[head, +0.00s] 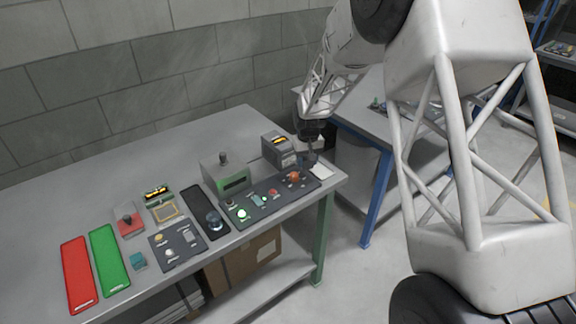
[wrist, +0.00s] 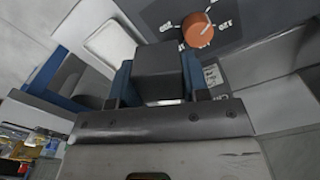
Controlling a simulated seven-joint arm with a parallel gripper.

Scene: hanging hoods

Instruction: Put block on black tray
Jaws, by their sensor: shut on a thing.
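A dark grey block (wrist: 157,68) sits between the two blue fingers of my gripper (wrist: 157,82) in the wrist view. My gripper is shut on it. In the head view my gripper (head: 312,145) is over the right end of the grey table, close to a white pad; the block is hard to make out there. The black tray (head: 196,199) is a long narrow strip on the middle of the table, left of my gripper. A round dark object (head: 214,221) shows at the tray's near end.
A control panel (head: 262,206) with an orange knob (wrist: 197,29), a green-fronted box (head: 226,176) and a grey device (head: 277,152) stand between my gripper and the black tray. The white pad (head: 320,171) lies at the right edge. Red (head: 78,273) and green (head: 109,260) trays lie left.

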